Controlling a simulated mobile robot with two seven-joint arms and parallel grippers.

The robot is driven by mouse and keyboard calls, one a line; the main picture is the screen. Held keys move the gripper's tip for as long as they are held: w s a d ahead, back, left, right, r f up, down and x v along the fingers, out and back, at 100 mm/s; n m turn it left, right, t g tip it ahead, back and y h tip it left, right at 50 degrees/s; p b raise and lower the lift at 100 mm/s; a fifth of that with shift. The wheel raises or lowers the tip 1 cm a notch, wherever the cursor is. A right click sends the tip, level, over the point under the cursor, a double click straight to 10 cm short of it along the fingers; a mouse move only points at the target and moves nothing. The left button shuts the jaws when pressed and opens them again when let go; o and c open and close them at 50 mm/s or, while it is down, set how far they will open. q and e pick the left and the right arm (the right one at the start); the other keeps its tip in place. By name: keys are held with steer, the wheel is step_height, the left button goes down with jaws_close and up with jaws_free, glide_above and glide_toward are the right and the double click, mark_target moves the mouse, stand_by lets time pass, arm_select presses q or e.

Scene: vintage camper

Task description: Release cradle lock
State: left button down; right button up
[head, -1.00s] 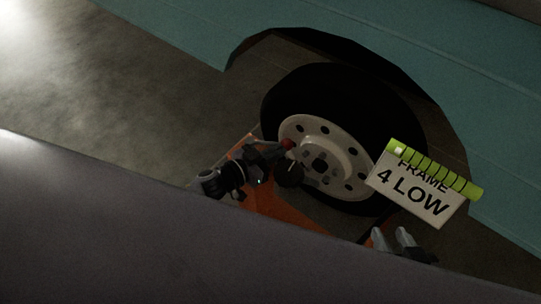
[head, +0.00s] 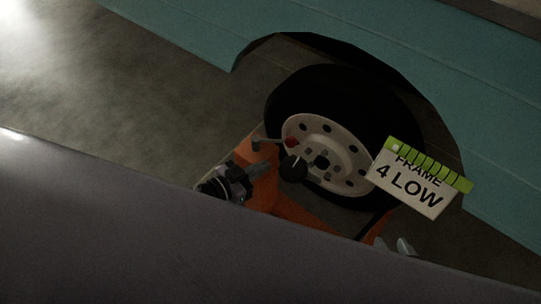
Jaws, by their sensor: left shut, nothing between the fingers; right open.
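An orange cradle (head: 290,210) stands on the floor against the camper wheel (head: 335,150). A grey lever with a red knob (head: 291,141) sticks out from the cradle's upper left part, in front of the wheel rim. A round black dial (head: 293,168) with a pale mark sits just below the red knob. My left gripper (head: 268,168) is shut and empty, below the lever and left of the black dial, apart from the red knob. My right gripper (head: 404,247) is at the lower right, open, partly hidden behind the dark foreground surface.
A white sign reading "FRAME 4 LOW" (head: 410,188) with a green ribbed top edge (head: 430,165) stands right of the wheel. The teal camper body (head: 300,25) overhangs the wheel. A large dark surface (head: 130,230) fills the foreground. The floor (head: 150,90) at left is clear.

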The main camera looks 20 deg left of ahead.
arm_select(q)
steer(key=shift+s+a+r+p, duration=0.2)
steer(key=shift+s+a, duration=0.1)
steer(key=shift+s, duration=0.5)
steer(key=shift+s+a+r+p, duration=0.15)
steer(key=shift+s+a, duration=0.1)
steer(key=shift+s, duration=0.55)
steer(key=shift+s+a+r+p, duration=0.1)
steer(key=shift+s+a+r, duration=0.15)
steer(key=shift+s, duration=0.55)
